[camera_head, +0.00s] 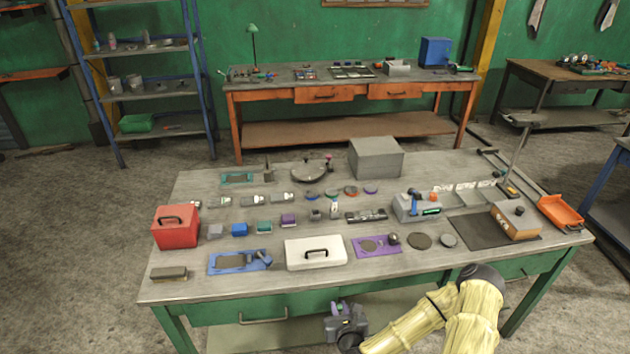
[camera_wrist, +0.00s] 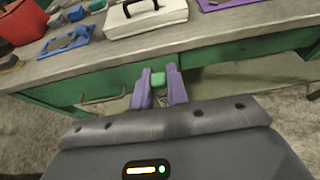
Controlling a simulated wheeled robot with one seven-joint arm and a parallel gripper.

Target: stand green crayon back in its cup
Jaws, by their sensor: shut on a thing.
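My gripper (camera_head: 347,309) is in front of the table's front edge, low beside the green drawer fronts. In the wrist view its two purple fingers (camera_wrist: 165,84) are closed on a small green piece (camera_wrist: 158,79), which looks like the green crayon. Only a short part of it shows between the fingers; its length and tilt are hidden. I cannot make the crayon out in the head view. Small cup-like items (camera_head: 334,208) stand mid-table, well apart from my gripper. I cannot tell which is the crayon's cup.
The grey worktable (camera_head: 200,286) is crowded. Near its front are a white case (camera_head: 315,256), a blue tray (camera_head: 222,268), a purple mat (camera_head: 366,252) and a red box (camera_head: 176,233). A grey caddy (camera_head: 403,214) and a large grey box (camera_head: 376,160) stand farther back.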

